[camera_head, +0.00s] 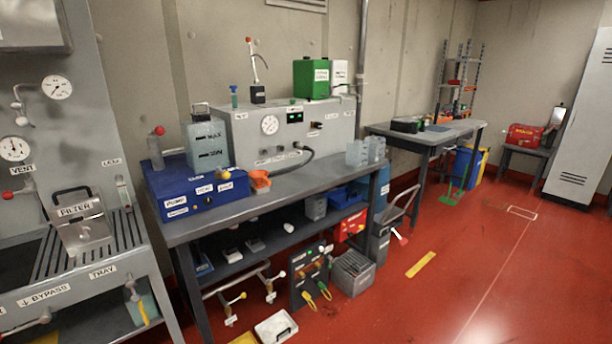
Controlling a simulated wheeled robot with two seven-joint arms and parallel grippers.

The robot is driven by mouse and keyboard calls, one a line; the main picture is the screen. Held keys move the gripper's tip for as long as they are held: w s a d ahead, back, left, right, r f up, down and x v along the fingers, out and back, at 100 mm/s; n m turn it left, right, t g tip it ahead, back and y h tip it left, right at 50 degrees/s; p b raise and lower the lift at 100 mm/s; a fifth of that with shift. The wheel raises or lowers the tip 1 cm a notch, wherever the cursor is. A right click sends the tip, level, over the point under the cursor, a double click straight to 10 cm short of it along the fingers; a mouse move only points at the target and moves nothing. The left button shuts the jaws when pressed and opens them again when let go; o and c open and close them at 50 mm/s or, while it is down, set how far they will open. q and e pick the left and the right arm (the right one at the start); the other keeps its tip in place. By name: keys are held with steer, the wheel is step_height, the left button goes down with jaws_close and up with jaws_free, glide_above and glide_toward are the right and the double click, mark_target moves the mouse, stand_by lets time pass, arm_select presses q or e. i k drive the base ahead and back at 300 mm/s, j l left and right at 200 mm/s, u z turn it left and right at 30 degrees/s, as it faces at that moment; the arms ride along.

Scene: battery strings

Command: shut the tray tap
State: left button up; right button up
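The label TRAY (103,271) is on the front edge of the slatted metal drip tray (50,262) at the left. A small tap-like fitting (131,286) sits below and right of that label, above a clear container (142,309) with a yellow mark. It is too small to tell whether this tap is open or shut. Another valve with a red end (42,318) is below the BYPASS label (45,295), partly cut off by the lower left edge. Neither of my grippers is in view.
A metal FILTER housing (80,222) stands on the slatted tray. To its right is a grey workbench (270,204) with a blue box (195,186) and a grey machine (290,130). A white tray (276,328) lies on the floor. Red floor at the right is mostly clear.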

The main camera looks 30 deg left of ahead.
mark_target(130, 283)
steer(key=u, duration=2.3)
